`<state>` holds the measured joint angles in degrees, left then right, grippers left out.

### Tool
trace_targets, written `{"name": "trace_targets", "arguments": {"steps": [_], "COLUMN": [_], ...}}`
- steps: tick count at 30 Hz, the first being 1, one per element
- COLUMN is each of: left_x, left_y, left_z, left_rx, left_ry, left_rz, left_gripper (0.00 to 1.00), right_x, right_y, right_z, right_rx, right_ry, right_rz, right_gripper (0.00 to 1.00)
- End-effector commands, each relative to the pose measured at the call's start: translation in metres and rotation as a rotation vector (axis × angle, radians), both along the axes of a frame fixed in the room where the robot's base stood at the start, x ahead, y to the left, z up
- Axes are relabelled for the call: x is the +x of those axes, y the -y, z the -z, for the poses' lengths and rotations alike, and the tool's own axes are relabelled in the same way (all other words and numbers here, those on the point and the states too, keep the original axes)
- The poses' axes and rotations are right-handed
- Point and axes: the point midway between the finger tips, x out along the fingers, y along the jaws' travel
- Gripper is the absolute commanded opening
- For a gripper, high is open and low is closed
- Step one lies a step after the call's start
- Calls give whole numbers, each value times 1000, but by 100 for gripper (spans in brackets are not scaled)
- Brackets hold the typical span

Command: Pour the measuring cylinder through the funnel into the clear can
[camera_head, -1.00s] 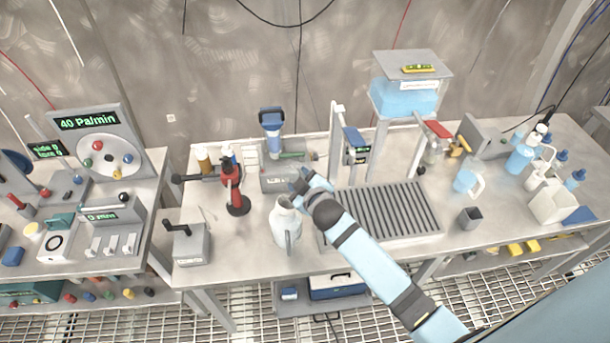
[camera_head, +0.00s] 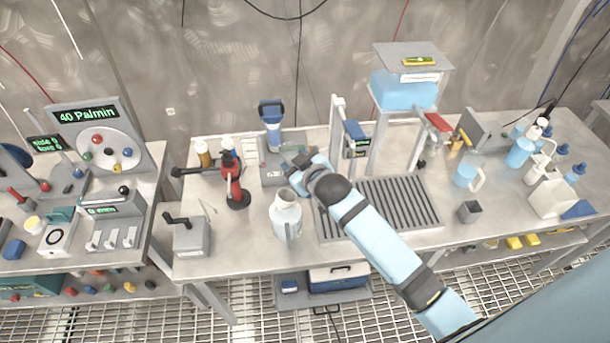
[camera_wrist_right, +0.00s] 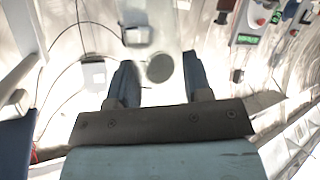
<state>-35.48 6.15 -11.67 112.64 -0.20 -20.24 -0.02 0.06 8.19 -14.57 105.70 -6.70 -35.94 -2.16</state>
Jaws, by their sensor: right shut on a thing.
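My right arm reaches in from the lower right in the head view. Its gripper (camera_head: 294,158) is over the middle of the bench, behind the grey-white can. In the right wrist view its two blue fingers (camera_wrist_right: 160,82) stand apart around a pale, see-through thing with a grey disc (camera_wrist_right: 160,68). I cannot tell for sure whether this is the measuring cylinder. The grey-white can (camera_head: 285,218) stands upright, with an open mouth and a handle. A clear jug with a handle (camera_head: 467,171) stands at the right. I cannot make out the funnel with certainty. My left gripper is not in view.
A red clamp-like tool (camera_head: 232,180) stands left of the can. A blue-topped device (camera_head: 271,120) stands behind the gripper. Several bottles stand at the far right.

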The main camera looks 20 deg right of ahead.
Motion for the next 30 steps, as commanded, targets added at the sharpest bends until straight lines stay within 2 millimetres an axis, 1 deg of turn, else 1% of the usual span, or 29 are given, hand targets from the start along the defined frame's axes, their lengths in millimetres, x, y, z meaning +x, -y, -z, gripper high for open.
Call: {"name": "trace_targets", "arguments": {"steps": [3, 16, 21, 30], "left_x": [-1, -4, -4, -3], "left_y": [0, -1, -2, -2], "left_z": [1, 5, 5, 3], "left_rx": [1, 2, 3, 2], "left_ry": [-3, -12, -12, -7], "left_rz": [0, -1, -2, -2], "left_gripper": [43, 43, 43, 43], "right_x": [0, -3, -3, -3], "right_y": [-3, -12, -14, -14], "right_z": [-12, -48, -53, -54], "right_rx": [55, 244, 275, 276], "right_ry": [-11, -57, -67, -67], "right_rz": [-1, 0, 0, 0], "right_gripper": [20, 20, 20, 20]}}
